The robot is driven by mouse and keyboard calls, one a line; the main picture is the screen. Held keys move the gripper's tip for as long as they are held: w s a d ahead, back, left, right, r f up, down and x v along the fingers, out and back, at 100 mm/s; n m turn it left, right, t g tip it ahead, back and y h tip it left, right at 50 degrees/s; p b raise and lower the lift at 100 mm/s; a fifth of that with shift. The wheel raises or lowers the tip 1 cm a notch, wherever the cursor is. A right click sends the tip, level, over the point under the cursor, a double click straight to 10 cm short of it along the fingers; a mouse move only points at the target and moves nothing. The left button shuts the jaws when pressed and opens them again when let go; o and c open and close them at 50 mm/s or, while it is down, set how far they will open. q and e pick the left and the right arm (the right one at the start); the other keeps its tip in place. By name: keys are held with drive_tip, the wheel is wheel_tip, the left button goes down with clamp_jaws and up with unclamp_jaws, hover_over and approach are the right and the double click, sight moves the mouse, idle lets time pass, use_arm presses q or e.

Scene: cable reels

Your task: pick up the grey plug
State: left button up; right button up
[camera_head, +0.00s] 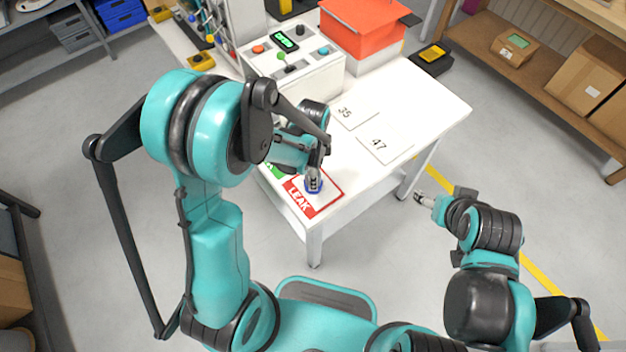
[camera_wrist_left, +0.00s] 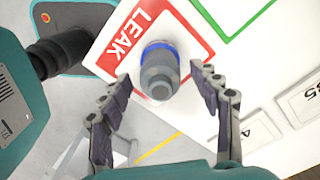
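The grey plug (camera_wrist_left: 160,75), with a blue band around it, sits on the white card with a red LEAK border (camera_wrist_left: 128,33) near the table's front corner. In the head view the plug (camera_head: 313,188) is partly hidden by my left gripper (camera_head: 315,172). My left gripper also shows in the left wrist view (camera_wrist_left: 163,78); its fingers are apart, one on either side of the plug, with visible gaps. My right gripper (camera_head: 420,197) is off the table's right side, away from the plug; its fingers are too small to judge.
A green-bordered card (camera_wrist_left: 235,10) lies beside the LEAK card. Number cards 47 (camera_head: 379,144) and 35 (camera_head: 345,112) lie farther back on the white table (camera_head: 430,100). A control box (camera_head: 292,65) and a red-orange box (camera_head: 365,25) stand at the back. The table's right side is clear.

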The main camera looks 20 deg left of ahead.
use_arm(q)
drive_tip(key=c, duration=1.1)
drive_tip(key=shift+c, duration=0.2)
